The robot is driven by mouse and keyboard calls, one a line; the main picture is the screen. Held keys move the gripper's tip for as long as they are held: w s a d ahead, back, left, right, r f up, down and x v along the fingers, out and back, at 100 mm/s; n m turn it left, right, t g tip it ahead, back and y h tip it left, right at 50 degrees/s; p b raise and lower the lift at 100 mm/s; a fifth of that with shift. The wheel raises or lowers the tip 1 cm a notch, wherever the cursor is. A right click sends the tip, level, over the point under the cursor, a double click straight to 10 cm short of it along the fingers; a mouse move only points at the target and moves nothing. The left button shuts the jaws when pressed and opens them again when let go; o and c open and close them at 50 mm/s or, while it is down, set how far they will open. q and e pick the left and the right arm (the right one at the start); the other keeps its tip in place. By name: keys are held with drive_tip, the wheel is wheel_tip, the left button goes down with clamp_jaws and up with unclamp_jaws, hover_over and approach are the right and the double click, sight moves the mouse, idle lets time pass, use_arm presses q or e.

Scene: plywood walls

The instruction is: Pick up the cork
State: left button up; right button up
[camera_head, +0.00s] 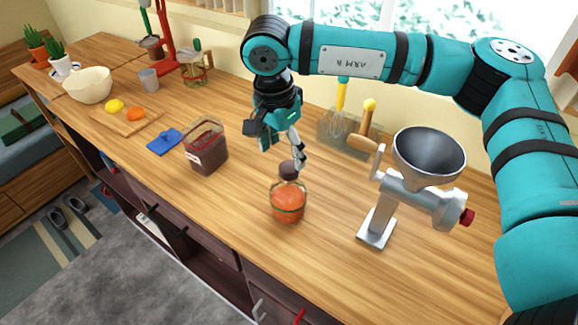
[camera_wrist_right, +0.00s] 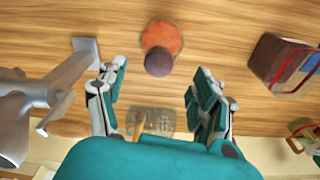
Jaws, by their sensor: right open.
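The cork (camera_head: 288,171) is a dark brown, rounded stopper at the top of a glass jar (camera_head: 288,204) with orange contents. The jar stands upright on the wooden counter. In the right wrist view the cork (camera_wrist_right: 159,62) shows in front of the orange jar (camera_wrist_right: 162,36), ahead of the fingers and roughly centred between them. My right gripper (camera_head: 283,153) is open and empty, with its fingers just above and behind the cork; in its wrist view the gripper (camera_wrist_right: 157,82) has its two fingers wide apart. My left gripper is not in view.
A metal grinder (camera_head: 405,185) stands close to the right of the jar. A dark-filled container (camera_head: 206,148) with a red rim stands to the left. A glass holder (camera_head: 345,135) with utensils is behind. The counter in front of the jar is a narrow clear strip.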

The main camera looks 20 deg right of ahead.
sight(289, 166)
drive_tip(key=shift+d+f+p, duration=0.1)
drive_tip(key=shift+f+p, duration=0.2)
drive_tip(key=shift+f, duration=0.1)
drive_tip(key=f, duration=0.1)
drive_tip(key=f+p, duration=0.1)
drive_tip(key=f, duration=0.1)
drive_tip(key=d+f+p, duration=0.1)
drive_tip(key=shift+w+d+f, duration=0.1)
drive_tip(key=shift+w+f, duration=0.25)
drive_tip(key=shift+f, duration=0.05)
drive_tip(key=c, duration=1)
drive_tip(key=shift+c, duration=0.3)
drive_tip(key=shift+r, duration=0.1)
